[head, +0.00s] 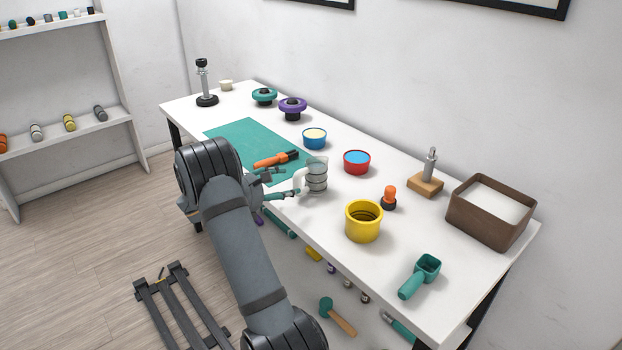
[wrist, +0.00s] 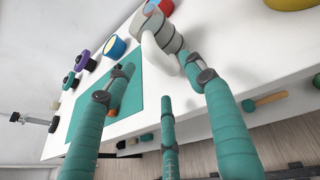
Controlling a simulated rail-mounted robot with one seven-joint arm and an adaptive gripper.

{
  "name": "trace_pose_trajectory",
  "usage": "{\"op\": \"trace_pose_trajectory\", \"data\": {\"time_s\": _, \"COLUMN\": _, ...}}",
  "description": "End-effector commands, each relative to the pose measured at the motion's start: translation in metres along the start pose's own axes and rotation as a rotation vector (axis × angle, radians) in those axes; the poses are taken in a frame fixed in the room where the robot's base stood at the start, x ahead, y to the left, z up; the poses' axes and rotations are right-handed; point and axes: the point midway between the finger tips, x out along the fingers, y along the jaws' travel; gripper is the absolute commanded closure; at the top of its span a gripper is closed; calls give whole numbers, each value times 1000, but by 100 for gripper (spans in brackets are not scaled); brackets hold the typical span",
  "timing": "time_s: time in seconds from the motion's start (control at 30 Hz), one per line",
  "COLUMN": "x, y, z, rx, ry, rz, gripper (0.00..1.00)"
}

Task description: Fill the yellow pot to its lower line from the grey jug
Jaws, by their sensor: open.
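The grey jug (head: 317,178) stands upright near the front edge of the table, with its white handle (head: 299,180) towards my gripper. In the wrist view the jug (wrist: 168,30) is at the top, its handle between my spread fingers. My gripper (head: 281,184) is open and empty, its teal fingers around or just short of the handle; I cannot tell whether they touch it. The yellow pot (head: 363,223) stands upright to the right of the jug, with dark lines on its inner wall and no liquid visible. Its edge shows in the wrist view (wrist: 290,4).
An orange-handled tool (head: 275,159) lies on the teal mat (head: 235,130) behind my gripper. A red bowl (head: 357,162), a blue bowl (head: 314,139) and an orange-topped object (head: 389,198) stand near the jug and pot. A teal scoop (head: 420,277) and brown box (head: 490,212) are further right.

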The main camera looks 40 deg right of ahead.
Motion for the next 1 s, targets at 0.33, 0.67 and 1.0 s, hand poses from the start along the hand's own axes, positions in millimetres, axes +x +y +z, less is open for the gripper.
{"op": "trace_pose_trajectory", "data": {"time_s": 0.33, "x": 45, "y": -2, "z": 2, "rx": 2, "ry": 1, "rz": -3, "gripper": 46}}
{"op": "trace_pose_trajectory", "data": {"time_s": 0.67, "x": 65, "y": 0, "z": 0, "rx": 2, "ry": 0, "rz": 1, "gripper": 46}}
{"op": "trace_pose_trajectory", "data": {"time_s": 1.0, "x": 64, "y": 0, "z": 0, "rx": 2, "ry": 1, "rz": 0, "gripper": 60}}
